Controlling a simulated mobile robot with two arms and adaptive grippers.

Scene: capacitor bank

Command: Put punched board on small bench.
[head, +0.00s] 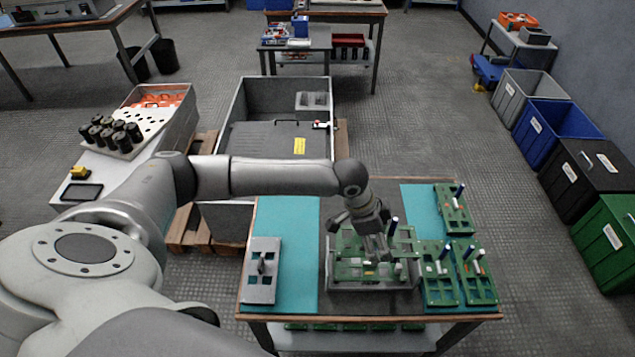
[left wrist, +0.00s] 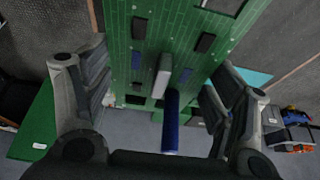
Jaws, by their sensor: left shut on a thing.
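My left gripper (head: 376,250) reaches over the near table and is shut on a green punched board (head: 348,268). The board sits at a grey tray (head: 375,284); whether it touches the tray I cannot tell. In the left wrist view the board (left wrist: 190,45) fills the space between my fingers (left wrist: 158,92), with a grey block, a blue cylinder and dark parts on its face. Several similar green boards (head: 438,275) lie on the right of the table. Which surface is the small bench is not clear; a low small table (head: 318,41) stands at the back. My right gripper is not in view.
A grey metal plate (head: 263,285) lies on the left teal mat (head: 298,225) of the near table (head: 280,313). A large grey bin (head: 245,105) stands behind it. Coloured crates (head: 560,130) line the right wall. Open floor (head: 420,110) lies between.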

